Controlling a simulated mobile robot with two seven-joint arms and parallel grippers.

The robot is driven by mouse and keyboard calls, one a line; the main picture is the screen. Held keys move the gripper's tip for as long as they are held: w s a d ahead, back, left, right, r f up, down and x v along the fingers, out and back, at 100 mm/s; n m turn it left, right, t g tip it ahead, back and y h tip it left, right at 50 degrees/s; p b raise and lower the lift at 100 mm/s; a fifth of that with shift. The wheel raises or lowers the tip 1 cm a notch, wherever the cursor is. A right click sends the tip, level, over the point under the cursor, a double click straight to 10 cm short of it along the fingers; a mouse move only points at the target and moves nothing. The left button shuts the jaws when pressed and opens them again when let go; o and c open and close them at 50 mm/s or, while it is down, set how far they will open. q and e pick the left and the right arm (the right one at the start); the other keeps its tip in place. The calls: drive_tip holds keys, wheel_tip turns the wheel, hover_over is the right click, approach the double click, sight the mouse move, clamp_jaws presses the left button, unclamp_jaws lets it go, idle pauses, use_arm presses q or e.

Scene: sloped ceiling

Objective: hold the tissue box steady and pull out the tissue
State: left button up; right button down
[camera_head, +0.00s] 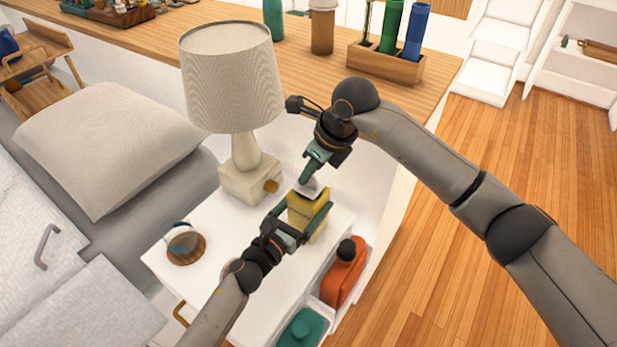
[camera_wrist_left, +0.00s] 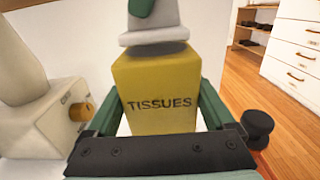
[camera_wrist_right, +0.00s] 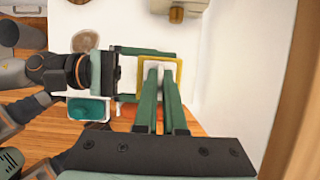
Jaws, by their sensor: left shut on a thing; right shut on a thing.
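The yellow tissue box (camera_head: 304,218) stands upright on the white nightstand, in front of the lamp. Its side lettered TISSUES faces the left wrist camera (camera_wrist_left: 160,95). My left gripper (camera_head: 305,219) is shut on the box, one finger on each side. The white tissue (camera_head: 311,190) sticks out of the box top; it also shows in the left wrist view (camera_wrist_left: 155,34). My right gripper (camera_head: 308,178) is above the box, its fingers shut on the tissue. In the right wrist view the fingers (camera_wrist_right: 160,75) hide most of the tissue.
The lamp (camera_head: 232,80) stands close behind the box. A mug (camera_head: 182,240) sits on a round wooden coaster to the left. An orange bottle (camera_head: 343,273) and a teal container (camera_head: 302,328) are in a holder at the nightstand's right side. The white top (camera_head: 215,275) is otherwise clear.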

wheel_tip(320, 180, up, 9)
drive_tip(key=shift+r, duration=0.15)
use_arm(q)
drive_tip(key=o, duration=1.2)
drive_tip(key=shift+o, duration=0.2)
